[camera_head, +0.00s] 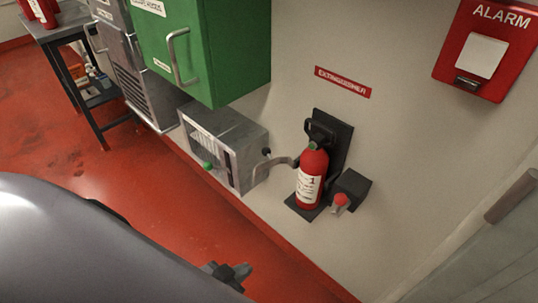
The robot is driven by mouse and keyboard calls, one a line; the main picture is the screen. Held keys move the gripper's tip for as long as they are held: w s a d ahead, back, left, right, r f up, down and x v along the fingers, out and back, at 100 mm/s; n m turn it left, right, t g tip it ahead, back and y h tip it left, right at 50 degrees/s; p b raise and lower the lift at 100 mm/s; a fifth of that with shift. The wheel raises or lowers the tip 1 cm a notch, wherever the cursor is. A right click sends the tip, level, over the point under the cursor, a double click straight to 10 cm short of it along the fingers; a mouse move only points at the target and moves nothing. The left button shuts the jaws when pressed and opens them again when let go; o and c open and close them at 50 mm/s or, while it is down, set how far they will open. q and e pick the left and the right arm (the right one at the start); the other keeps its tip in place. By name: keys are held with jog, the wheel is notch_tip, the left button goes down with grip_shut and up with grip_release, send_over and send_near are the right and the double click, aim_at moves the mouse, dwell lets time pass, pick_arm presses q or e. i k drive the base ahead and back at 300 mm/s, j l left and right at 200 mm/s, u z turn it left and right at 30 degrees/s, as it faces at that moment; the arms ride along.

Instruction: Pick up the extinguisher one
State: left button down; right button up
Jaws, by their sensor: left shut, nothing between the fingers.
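A red extinguisher (312,178) with a white label marked "1" stands upright in a black wall bracket (338,142). Its black handle shows at the top, and a grey curved arm reaches toward its left side. A dark box with a red knob (341,200) is just to its right. My left gripper (240,273) shows as a small dark shape at the bottom, partly hidden by my grey arm. It is shut and empty, well apart from the extinguisher, below and to its left. My right gripper is not in view.
A grey metal box (212,130) with a green knob is on the wall left of the extinguisher. A green cabinet (225,50) hangs above it. A red alarm (487,45) is at upper right. A dark table (62,28) stands at far left. The red floor (140,185) is mostly clear.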

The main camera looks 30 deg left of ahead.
aim_at(314, 163)
jog(key=i+j+z, duration=0.1)
jog(key=j+z, duration=0.25)
jog(key=j, duration=0.6)
jog(key=j+z, duration=0.35)
jog(key=j, duration=0.6)
jog(key=k+j+z, duration=0.15)
jog(key=j+z, duration=0.2)
jog(key=j, duration=0.6)
